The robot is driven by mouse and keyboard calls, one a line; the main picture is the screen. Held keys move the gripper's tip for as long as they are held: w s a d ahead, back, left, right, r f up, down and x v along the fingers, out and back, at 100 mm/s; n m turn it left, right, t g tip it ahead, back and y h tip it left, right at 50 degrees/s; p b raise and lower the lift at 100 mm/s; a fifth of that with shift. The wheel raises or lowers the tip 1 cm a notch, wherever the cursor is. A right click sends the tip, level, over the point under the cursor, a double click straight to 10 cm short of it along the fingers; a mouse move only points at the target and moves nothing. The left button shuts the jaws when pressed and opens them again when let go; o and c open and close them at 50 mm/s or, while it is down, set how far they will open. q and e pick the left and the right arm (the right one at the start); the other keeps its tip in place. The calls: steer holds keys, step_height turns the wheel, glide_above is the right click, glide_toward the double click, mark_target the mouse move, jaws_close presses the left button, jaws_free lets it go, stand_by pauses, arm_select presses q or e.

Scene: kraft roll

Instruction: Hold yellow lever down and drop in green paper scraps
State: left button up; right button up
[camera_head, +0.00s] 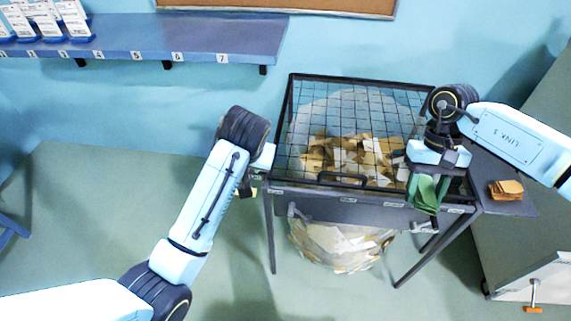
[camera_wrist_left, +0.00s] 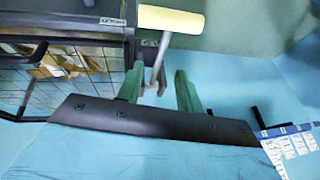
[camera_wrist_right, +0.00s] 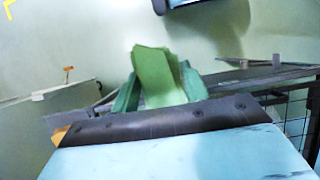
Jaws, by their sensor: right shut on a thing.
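The lever's yellow handle (camera_wrist_left: 170,20) shows in the left wrist view, with a grey metal rod running from it towards my left gripper. My left gripper (camera_wrist_left: 160,88) is open; the rod's end appears between its fingers, but contact cannot be told. In the head view my left gripper (camera_head: 254,186) is at the front left corner of the wire-topped bin (camera_head: 345,201), mostly hidden by its wrist. My right gripper (camera_head: 426,186) is shut on green paper scraps (camera_head: 424,196), held over the bin's front right part. The green paper (camera_wrist_right: 155,75) also shows between the fingers in the right wrist view.
Brown and white scraps (camera_head: 350,155) lie under the black mesh lid (camera_head: 355,100). A rounded, scrap-filled bag (camera_head: 340,245) hangs below. A side shelf (camera_head: 510,208) holds brown scraps (camera_head: 507,188). A numbered blue shelf (camera_head: 150,38) is on the wall.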

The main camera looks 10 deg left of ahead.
arm_select(q)
steer(key=shift+x, duration=2.35)
